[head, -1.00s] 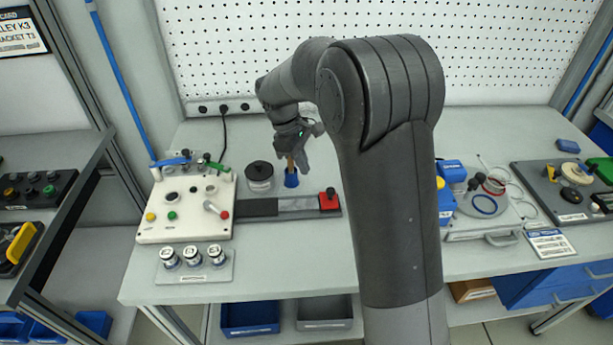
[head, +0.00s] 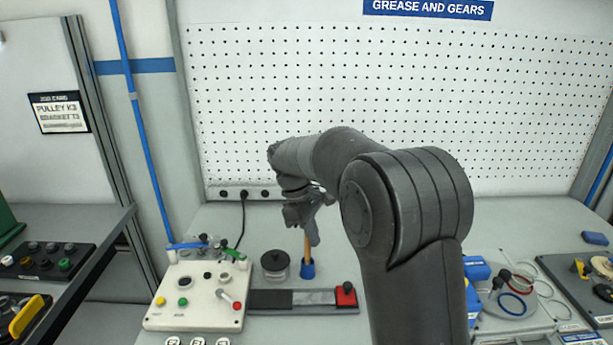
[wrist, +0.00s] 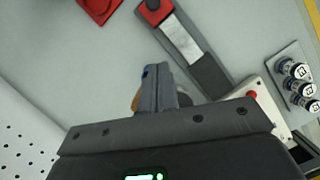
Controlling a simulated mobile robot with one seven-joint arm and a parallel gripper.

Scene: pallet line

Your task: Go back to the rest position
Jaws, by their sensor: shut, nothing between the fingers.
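My gripper (head: 313,236) hangs at the end of my bent arm, above the workbench near its back. Its fingers are shut with nothing between them. In the wrist view the shut fingers (wrist: 160,88) point out over the bench surface. The fingers partly hide the cup and handle in the wrist view. I cannot tell if the fingers touch the handle.
A dark jar (head: 275,264) stands left of the cup. A white control panel (head: 196,310) is at left. A dark rail with a red block (head: 345,296) lies in front. Blue parts and rings (head: 512,306) are at right. A pegboard (head: 300,80) closes off the back.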

